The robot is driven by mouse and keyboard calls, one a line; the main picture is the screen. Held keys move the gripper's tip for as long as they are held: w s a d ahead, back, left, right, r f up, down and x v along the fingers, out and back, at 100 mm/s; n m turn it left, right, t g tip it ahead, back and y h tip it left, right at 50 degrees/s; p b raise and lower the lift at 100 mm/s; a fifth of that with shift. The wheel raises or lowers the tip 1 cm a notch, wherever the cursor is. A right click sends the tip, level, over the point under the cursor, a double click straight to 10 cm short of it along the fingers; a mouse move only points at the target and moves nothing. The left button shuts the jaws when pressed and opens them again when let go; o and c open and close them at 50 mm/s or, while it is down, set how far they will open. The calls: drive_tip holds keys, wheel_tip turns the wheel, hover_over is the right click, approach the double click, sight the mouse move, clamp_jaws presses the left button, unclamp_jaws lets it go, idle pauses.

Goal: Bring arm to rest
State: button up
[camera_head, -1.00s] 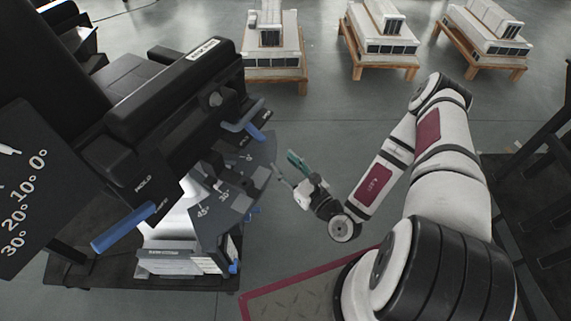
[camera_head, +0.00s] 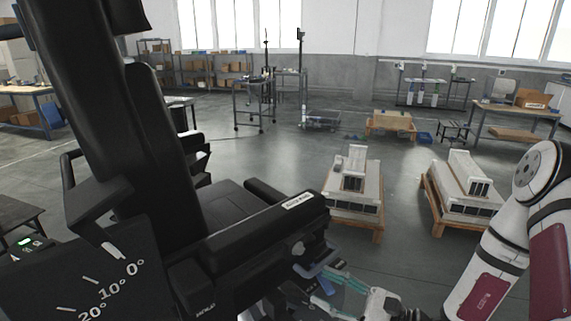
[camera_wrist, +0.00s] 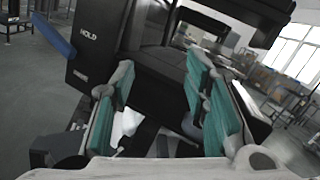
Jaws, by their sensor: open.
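My gripper (camera_head: 345,285) shows at the bottom of the head view, below the chair's armrest. In the wrist view, its two green-padded fingers (camera_wrist: 163,105) stand apart with nothing held between them. My white arm comes in from the right side of the head view. The black chair (camera_head: 240,222) with its armrest is just beyond and left of my gripper. A black box marked HOLD (camera_wrist: 97,42) with a blue lever (camera_wrist: 53,33) lies ahead of the fingers in the wrist view. Whether the fingers touch the chair cannot be told.
A dark angle plate (camera_head: 95,275) stands at the lower left. Two white lift columns on wooden pallets (camera_head: 352,190) (camera_head: 462,190) stand on the floor behind. Shelves (camera_head: 205,72), a wheeled stand (camera_head: 255,100) and a workbench (camera_head: 515,115) line the back.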

drive_tip(key=s+a+r+n+g+h, duration=0.1)
drive_tip(key=s+r+n+g+h, duration=0.3)
drive_tip(key=s+r+n+g, duration=0.3)
drive_tip(key=s+a+r+n+g+h, duration=0.1)
drive_tip(key=s+r+n+g+h, duration=0.3)
drive_tip(key=s+n, duration=0.4)
drive_tip(key=s+d+r+n+t+h+p, duration=0.1)
drive_tip(key=s+d+r+n+t+h, duration=0.3)
drive_tip(key=d+r+h, duration=0.5)
drive_tip(key=s+d+r+t, duration=0.1)
drive_tip(key=s+d+t, duration=0.1)
drive_tip(key=d, duration=0.1)
drive_tip(key=shift+s+r+p, duration=0.15)
drive_tip(key=shift+r+p, duration=0.15)
drive_tip(key=shift+p, duration=0.1)
